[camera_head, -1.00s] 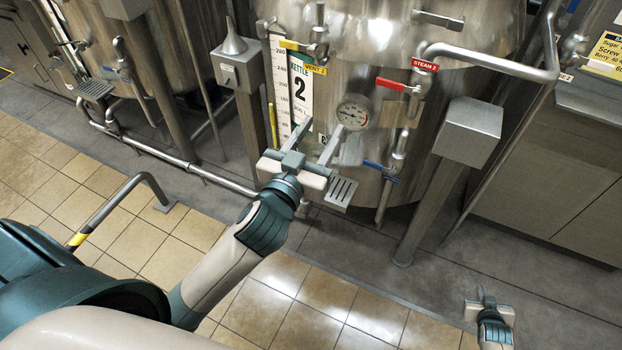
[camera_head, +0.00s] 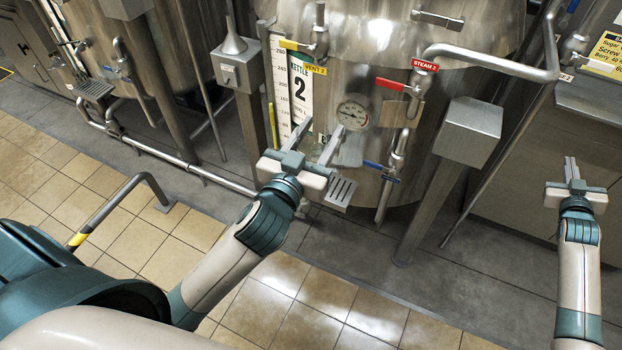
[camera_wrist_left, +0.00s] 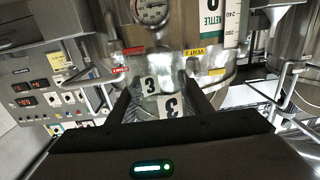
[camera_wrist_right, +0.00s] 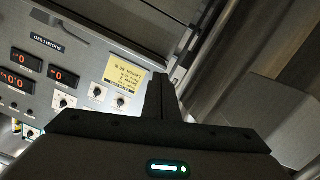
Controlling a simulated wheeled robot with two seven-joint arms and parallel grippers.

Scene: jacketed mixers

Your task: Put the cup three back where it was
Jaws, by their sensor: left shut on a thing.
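My left gripper (camera_head: 321,137) is shut on cup three (camera_wrist_left: 160,100), in front of kettle 2 (camera_head: 380,60). In the left wrist view the cup is clear with white labels marked 3, between the two fingers. In the head view the cup is hard to make out. A small slotted metal shelf (camera_head: 341,191) sits just below and to the right of the left gripper. My right gripper (camera_head: 571,170) is at the far right, its fingers together and nothing seen between them. It also shows in the right wrist view (camera_wrist_right: 160,95).
A dial gauge (camera_head: 352,114), a red-handled steam valve (camera_head: 392,85) and a blue-handled valve (camera_head: 380,170) are close to the left gripper. A grey box on a post (camera_head: 470,130) stands between the arms. A control panel (camera_wrist_right: 80,80) faces the right wrist.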

